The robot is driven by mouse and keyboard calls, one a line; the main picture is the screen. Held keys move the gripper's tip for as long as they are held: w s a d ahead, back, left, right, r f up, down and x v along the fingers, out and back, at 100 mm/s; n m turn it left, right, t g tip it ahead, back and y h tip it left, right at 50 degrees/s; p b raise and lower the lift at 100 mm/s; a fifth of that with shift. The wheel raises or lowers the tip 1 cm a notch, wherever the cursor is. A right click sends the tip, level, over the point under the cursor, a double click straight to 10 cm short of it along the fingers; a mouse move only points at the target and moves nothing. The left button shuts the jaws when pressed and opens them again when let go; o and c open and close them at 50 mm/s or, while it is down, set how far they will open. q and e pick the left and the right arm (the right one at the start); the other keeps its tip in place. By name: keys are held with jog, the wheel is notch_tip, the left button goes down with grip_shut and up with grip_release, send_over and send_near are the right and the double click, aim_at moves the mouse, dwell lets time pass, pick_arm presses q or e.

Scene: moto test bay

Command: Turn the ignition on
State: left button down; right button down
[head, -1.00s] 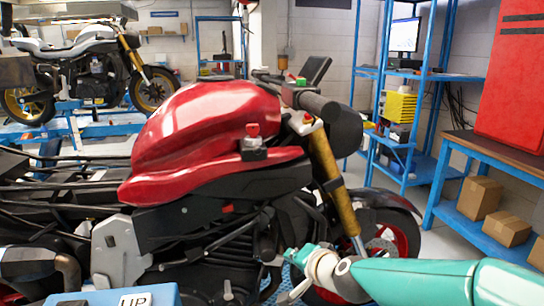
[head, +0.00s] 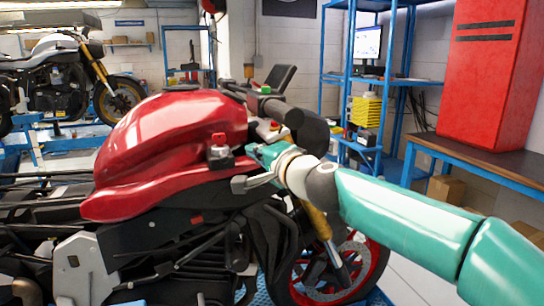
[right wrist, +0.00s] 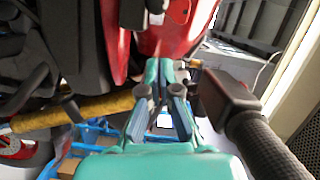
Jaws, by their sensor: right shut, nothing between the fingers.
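The red motorcycle (head: 165,130) stands across the head view, its handlebar and front wheel to the right. A small grey block with a red top (head: 218,150) sits on the side of the tank. Another small red-topped control (head: 270,127) is near the handlebar; I cannot tell which of these is the ignition. My right gripper (head: 254,165) is shut and empty, just right of the grey block and below the handlebar. In the right wrist view its fingers (right wrist: 166,75) meet between the red bodywork and the black grip (right wrist: 265,145). My left gripper is out of view.
The black handlebar grip (head: 308,133) sticks out close above my right wrist. The gold fork (head: 317,222) and front wheel are below it. A workbench (head: 480,165) with a red cabinet (head: 490,70) stands at the right. Blue shelves stand behind.

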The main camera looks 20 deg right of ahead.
aim_at(226, 150)
jog(key=a, duration=0.4)
jog(key=shift+w+f, duration=0.2)
jog(key=shift+f, duration=0.15)
jog(key=shift+w+f, duration=0.1)
